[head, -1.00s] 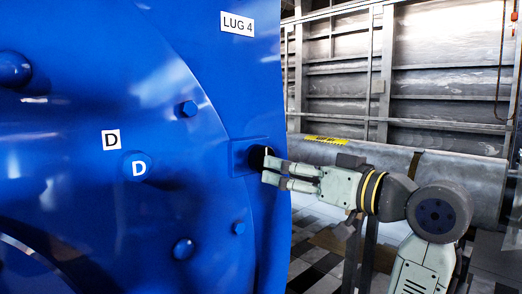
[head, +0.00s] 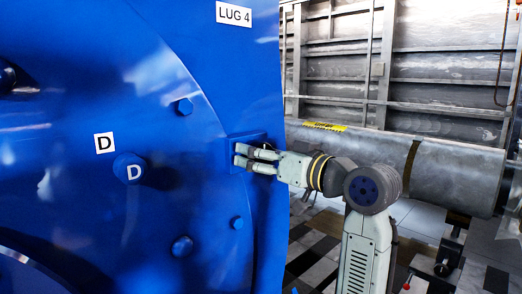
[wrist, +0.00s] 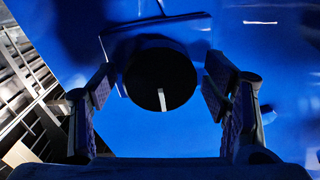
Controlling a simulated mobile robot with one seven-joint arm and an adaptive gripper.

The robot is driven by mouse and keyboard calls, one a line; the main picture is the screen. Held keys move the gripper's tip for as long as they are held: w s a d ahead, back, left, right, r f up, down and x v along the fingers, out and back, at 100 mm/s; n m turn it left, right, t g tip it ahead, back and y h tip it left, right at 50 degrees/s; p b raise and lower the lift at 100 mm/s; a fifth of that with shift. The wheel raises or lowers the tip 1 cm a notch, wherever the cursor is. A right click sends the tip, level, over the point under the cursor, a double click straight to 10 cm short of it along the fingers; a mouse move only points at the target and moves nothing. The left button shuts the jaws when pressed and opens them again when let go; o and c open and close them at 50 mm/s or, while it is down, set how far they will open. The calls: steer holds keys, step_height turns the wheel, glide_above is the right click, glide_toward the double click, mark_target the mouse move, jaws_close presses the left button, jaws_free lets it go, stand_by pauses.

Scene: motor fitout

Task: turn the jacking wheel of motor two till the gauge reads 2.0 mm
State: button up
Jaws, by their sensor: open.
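The motor (head: 130,70) is a large blue housing filling the left of the head view; one label on it reads LUG 4. A black round wheel (wrist: 155,70) on it shows face-on in the wrist view. It bears a white mark (wrist: 162,100) pointing down. My gripper (head: 238,155) is open at the blue pad near the motor's edge, and its fingers hide the wheel in the head view. In the wrist view my gripper (wrist: 161,78) has one finger either side of the wheel, with gaps showing. I see no gauge reading.
Blue bolt heads (head: 183,246) stick out of the housing. A grey cylinder (head: 450,175) lies at the right, before a ribbed metal wall (head: 445,70). Tiled floor shows below.

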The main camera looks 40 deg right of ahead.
steer(key=shift+w, duration=0.1)
steer(key=shift+c, duration=0.4)
steer(key=c, duration=1.1)
